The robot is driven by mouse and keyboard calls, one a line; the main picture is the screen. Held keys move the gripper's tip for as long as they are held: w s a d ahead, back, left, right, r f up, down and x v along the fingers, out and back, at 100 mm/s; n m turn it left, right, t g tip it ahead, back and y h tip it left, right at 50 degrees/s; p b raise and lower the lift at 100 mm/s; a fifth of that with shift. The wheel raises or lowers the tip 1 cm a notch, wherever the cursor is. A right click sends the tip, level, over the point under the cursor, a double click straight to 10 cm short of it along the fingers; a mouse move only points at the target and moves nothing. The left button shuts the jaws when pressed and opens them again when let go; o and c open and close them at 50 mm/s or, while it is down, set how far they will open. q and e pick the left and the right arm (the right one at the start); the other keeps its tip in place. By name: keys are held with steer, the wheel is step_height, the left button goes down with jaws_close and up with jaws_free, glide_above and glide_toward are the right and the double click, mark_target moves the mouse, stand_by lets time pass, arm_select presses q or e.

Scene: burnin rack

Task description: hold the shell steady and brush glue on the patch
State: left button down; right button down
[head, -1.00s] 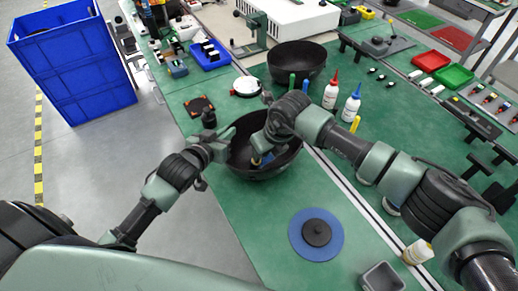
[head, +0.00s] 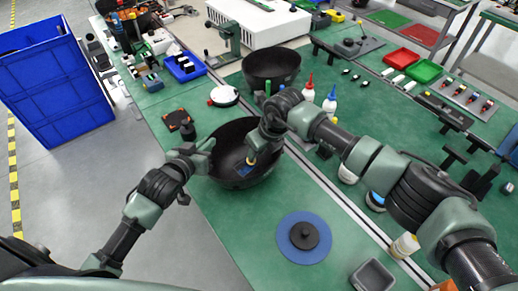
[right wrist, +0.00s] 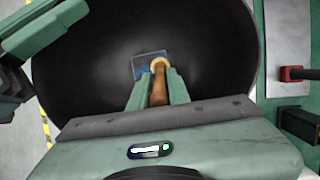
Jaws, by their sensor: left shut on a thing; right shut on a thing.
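The shell is a black bowl (head: 228,145) on the green bench, with a blue square patch (head: 242,171) on its inner wall. My left gripper (head: 208,153) is shut on the shell's left rim; part of it shows at the upper left in the right wrist view (right wrist: 45,30). My right gripper (head: 256,147) is over the inside of the shell, shut on a brush (right wrist: 160,85) with a wooden handle. The brush head is at the right edge of the patch (right wrist: 142,66); whether it touches is unclear.
A second black bowl (head: 271,68) stands behind. Red-capped (head: 308,88) and blue-capped (head: 330,103) bottles stand to the right. A blue disc (head: 290,248) with a black knob and a grey bin (head: 373,275) are in front.

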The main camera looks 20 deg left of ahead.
steer(key=shift+s+a+f, duration=0.1)
steer(key=shift+s+a, duration=0.45)
steer(key=shift+s, duration=0.35)
steer(key=shift+s+a+r, duration=0.1)
steer(key=shift+s+a, duration=0.5)
steer(key=shift+s, duration=0.25)
steer(key=shift+s+a+f, duration=0.1)
steer(key=shift+s+a, duration=0.45)
steer(key=shift+s, duration=0.35)
steer(key=shift+w+d, duration=0.15)
steer(key=shift+w, duration=0.3)
steer(key=shift+w+d, duration=0.7)
steer(key=shift+w, duration=0.35)
steer(key=shift+w+d, duration=0.65)
steer(key=shift+w, duration=0.45)
steer(key=shift+w+d, duration=0.7)
steer(key=shift+w, duration=0.35)
steer(key=shift+s+a, duration=0.7)
steer(key=shift+s, duration=0.4)
steer(key=shift+s+a, duration=0.75)
steer(key=shift+s, duration=0.4)
steer(key=shift+s+a, duration=0.7)
steer(key=shift+s, duration=0.4)
steer(key=shift+s+a, duration=0.15)
step_height(320, 180, up, 8)
